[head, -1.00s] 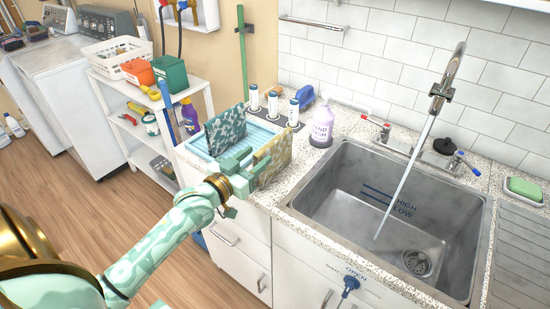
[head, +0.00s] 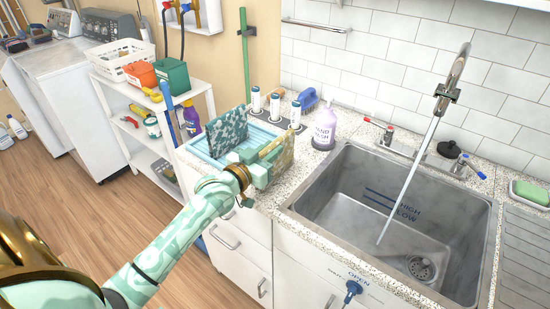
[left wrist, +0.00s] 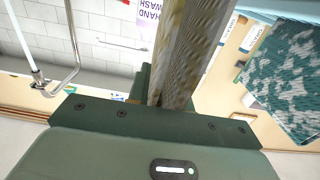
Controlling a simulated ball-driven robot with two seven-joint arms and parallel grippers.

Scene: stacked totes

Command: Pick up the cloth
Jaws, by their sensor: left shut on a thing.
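A tan patterned cloth (head: 284,158) stands upright at the right of a light blue tray (head: 197,151) on the counter left of the sink. A teal and white patterned cloth (head: 227,131) stands at the tray's left. My left gripper (head: 262,160) is shut on the tan cloth and hides part of it. In the left wrist view the tan cloth (left wrist: 193,55) rises edge-on from between the fingers. The teal cloth (left wrist: 290,80) shows apart from it at the right. My right gripper is not in view.
Several white bottles (head: 275,106), a blue brush (head: 307,98) and a hand wash bottle (head: 324,127) stand behind and right of the tray. The sink (head: 400,200) has its tap running. A white shelf cart (head: 145,130) stands left of the counter.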

